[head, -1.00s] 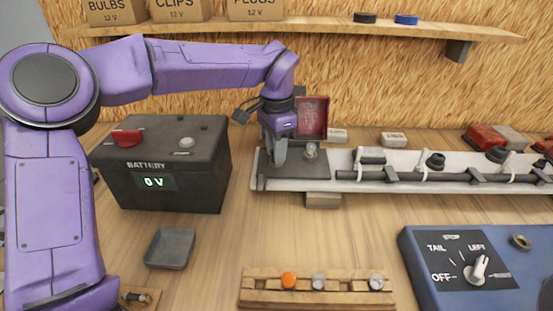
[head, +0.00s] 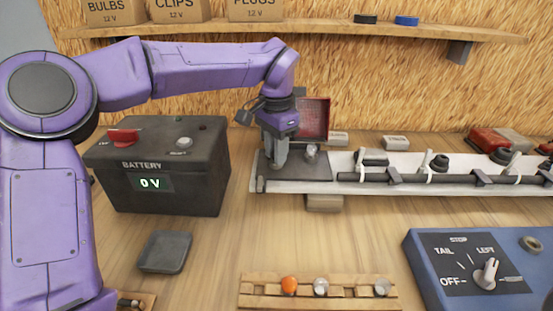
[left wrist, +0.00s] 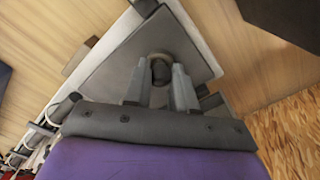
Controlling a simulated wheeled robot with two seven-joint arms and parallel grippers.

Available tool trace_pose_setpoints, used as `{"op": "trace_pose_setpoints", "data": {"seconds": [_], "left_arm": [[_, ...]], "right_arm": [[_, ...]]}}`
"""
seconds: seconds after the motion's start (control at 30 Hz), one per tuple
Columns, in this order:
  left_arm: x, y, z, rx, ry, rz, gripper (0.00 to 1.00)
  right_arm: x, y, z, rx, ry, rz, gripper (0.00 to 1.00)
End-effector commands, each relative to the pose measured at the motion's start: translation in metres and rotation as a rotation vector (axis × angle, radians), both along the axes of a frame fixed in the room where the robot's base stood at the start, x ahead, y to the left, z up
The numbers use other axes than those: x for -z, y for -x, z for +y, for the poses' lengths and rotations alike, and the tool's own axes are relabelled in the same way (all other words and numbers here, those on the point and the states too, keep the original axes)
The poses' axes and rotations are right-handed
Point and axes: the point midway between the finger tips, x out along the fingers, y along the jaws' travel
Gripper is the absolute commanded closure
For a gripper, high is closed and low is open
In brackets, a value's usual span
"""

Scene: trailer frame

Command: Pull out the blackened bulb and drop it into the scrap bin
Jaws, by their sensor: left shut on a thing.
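My left gripper (head: 279,162) is over the dark grey plate (head: 316,172) at the left end of the pale lamp bar, fingers pointing down. In the left wrist view its fingers (left wrist: 161,84) are shut on a small dark round thing, which looks like the blackened bulb (left wrist: 161,67). I cannot tell whether it still sits in a socket. In the head view the fingers hide it. A clear bulb (head: 311,151) stands on the plate just right of the fingers. I cannot identify a scrap bin for sure. My right gripper is not in view.
A black battery (head: 165,170) reading 0 V stands left of the plate. A shallow grey tray (head: 165,251) lies in front of it. A wooden rack (head: 262,292) holds one orange and two clear bulbs. A blue switch box (head: 425,262) is at front right. The table's middle is clear.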

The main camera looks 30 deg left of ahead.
Motion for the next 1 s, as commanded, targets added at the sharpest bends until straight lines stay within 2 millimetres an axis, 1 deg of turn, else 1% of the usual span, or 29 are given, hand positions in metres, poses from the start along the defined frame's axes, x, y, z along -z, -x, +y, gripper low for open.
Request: {"op": "trace_pose_setpoints", "data": {"seconds": [0.03,0.7,1.0], "left_arm": [[0.003,0.000,0.000,-0.014,0.000,-0.001,0.89],[0.002,0.000,0.000,-0.216,0.000,-0.001,0.89],[0.000,0.000,0.000,-0.256,0.000,0.000,0.89]], "right_arm": [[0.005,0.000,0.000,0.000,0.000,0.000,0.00],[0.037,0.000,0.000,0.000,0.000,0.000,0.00],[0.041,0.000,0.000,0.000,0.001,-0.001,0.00]]}}
